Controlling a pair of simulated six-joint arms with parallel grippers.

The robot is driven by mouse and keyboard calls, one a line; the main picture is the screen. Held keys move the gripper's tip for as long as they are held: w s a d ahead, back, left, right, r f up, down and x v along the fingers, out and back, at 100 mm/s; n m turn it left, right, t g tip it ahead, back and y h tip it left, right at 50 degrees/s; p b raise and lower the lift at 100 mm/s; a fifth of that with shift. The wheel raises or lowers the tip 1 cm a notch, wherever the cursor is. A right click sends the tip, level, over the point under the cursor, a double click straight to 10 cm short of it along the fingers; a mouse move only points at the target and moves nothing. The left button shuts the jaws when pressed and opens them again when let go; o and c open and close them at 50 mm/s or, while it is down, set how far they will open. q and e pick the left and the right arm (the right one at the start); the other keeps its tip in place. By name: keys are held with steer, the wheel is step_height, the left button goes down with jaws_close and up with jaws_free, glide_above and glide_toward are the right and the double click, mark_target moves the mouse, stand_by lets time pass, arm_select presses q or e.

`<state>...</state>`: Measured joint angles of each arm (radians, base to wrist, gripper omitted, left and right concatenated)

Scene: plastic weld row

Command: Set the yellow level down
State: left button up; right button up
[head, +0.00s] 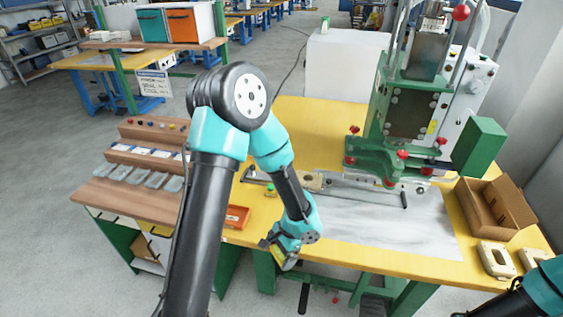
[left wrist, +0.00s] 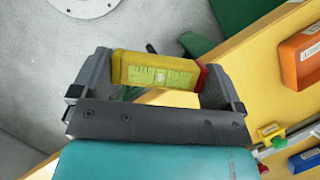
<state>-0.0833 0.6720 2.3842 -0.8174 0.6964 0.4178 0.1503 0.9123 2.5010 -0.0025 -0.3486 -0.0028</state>
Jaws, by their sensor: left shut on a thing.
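The yellow level (left wrist: 155,72) is a short yellow bar with a pale green-yellow face and a red end, seen in the left wrist view. My left gripper (head: 279,254) is shut on it, with one finger at each end of the bar. In the head view the gripper is at the front edge of the yellow table (head: 400,262), and the level is mostly hidden by it. The left wrist view shows grey floor and the table edge behind the level. The right arm shows at the bottom right corner of the head view; its gripper is out of view.
An orange tray (head: 237,216) lies left of my left gripper. A grey plate (head: 385,225) covers the table's middle front. A green press (head: 405,130) stands behind it. A cardboard box (head: 492,205) and pale parts (head: 496,259) are at the right.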

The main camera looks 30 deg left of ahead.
arm_select(q)
steer(key=w+a, duration=0.2)
steer(key=w, duration=0.2)
steer(key=w+a+f, duration=0.1)
steer(key=w+a, duration=0.1)
steer(key=w, duration=0.2)
steer(key=w+a, duration=0.3)
steer(key=w, duration=0.1)
steer(key=shift+a+f, duration=0.1)
steer(key=shift+f, duration=0.1)
arm_select(e)
steer(key=o, duration=0.6)
arm_select(q)
steer(key=shift+w+a, duration=0.25)
steer(key=shift+w, duration=0.15)
steer(key=shift+w+a+f, duration=0.1)
steer(key=shift+w+a, duration=0.15)
steer(key=shift+w, duration=0.15)
steer(key=shift+f, duration=1.7)
steer(key=shift+f, duration=0.15)
steer(key=o, duration=0.6)
steer(key=shift+o, duration=0.2)
